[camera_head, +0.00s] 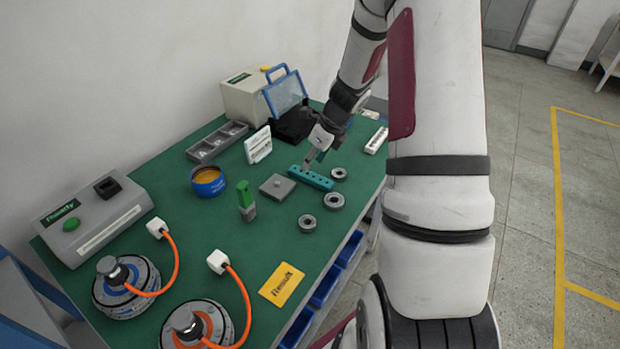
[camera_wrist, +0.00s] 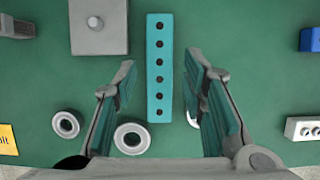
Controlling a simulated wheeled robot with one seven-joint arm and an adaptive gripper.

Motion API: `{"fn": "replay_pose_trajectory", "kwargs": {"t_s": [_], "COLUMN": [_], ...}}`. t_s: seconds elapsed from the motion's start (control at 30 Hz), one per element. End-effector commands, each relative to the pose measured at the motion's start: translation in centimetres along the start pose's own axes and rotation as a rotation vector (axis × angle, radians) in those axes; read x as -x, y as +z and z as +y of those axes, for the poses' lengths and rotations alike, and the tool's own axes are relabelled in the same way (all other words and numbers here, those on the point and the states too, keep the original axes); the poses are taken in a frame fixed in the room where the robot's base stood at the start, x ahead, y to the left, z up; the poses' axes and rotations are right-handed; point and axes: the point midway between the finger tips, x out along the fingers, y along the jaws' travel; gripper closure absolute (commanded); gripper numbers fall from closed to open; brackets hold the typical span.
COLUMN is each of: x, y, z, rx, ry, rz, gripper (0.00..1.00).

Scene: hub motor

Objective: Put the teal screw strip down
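The teal screw strip (camera_head: 310,177) lies on the green work mat, with one ring close to its right end. In the wrist view the strip (camera_wrist: 160,95) runs up and down the picture, showing a row of dark holes. My gripper (camera_head: 313,160) is just above the strip. In the wrist view my gripper (camera_wrist: 160,68) is open, its two fingers on either side of the strip with a gap to each. It holds nothing.
Metal rings (camera_head: 334,201) lie near the strip, and a grey square block (camera_head: 277,187) is left of it. A green-topped piece (camera_head: 246,200), a blue tin (camera_head: 208,181) and a white block (camera_head: 376,141) stand around. The mat (camera_head: 240,265) is bare towards the yellow card.

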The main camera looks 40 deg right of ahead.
Motion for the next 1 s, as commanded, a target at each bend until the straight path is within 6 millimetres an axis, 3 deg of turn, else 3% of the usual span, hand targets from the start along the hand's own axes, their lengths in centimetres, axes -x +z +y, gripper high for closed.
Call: {"fn": "replay_pose_trajectory", "kwargs": {"t_s": [0.17,0.5,1.0], "x": [-1.0,-5.4,-5.9], "y": [0.0,0.3,0.3], "z": [0.0,0.0,0.0], "rx": [0.000,0.000,0.002], "ry": [-0.001,0.000,-0.001], "rz": [0.000,0.000,0.000], "gripper": [0.62,0.62,0.62]}}
